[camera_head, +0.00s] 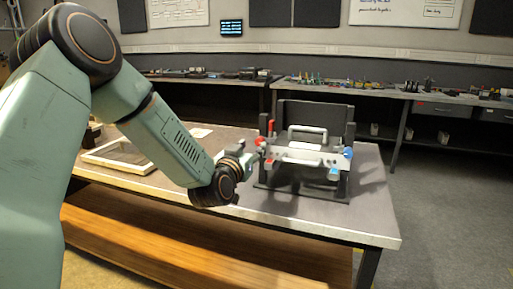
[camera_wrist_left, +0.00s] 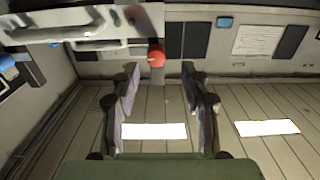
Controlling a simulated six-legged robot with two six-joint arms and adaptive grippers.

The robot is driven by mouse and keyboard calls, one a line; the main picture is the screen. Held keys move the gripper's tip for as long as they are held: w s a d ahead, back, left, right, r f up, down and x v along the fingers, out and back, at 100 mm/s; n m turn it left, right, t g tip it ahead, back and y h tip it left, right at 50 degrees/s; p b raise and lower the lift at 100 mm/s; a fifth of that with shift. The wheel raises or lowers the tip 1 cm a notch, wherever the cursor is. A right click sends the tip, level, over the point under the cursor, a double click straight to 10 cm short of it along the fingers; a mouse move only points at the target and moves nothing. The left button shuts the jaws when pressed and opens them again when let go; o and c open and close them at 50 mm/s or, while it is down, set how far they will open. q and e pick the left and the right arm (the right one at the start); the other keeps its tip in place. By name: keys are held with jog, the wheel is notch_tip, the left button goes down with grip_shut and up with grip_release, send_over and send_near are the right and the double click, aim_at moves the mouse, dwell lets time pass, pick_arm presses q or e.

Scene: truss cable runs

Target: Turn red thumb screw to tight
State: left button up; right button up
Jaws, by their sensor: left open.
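A round red knob, the red thumb screw (camera_wrist_left: 156,56), shows in the left wrist view at the end of a grey metal fixture. In the head view, red parts (camera_head: 270,128) sit on the left side of the fixture (camera_head: 300,155); I cannot tell which is the thumb screw or how far it is turned. My left gripper (camera_head: 254,158) is at the fixture's left side. Its two fingers stand apart in the left wrist view (camera_wrist_left: 160,82), with nothing between them, and the red knob lies just beyond the tips. My right gripper is not seen.
The fixture stands on a grey table (camera_head: 345,215) and has a light handle on top. Blue parts (camera_head: 348,153) are on its right side. A shallow frame-like tray (camera_head: 118,158) lies at the table's left. The table's front right is clear. A cluttered bench runs along the back.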

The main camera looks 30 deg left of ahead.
aim_at(259, 142)
pick_arm(q)
jog(key=w, duration=0.3)
jog(key=shift+w+b, duration=0.25)
jog(key=shift+b, duration=0.15)
jog(key=shift+w+a, duration=0.35)
jog(key=shift+w, duration=0.2)
jog(key=shift+d, duration=0.1)
jog(key=shift+c, duration=0.3)
grip_shut()
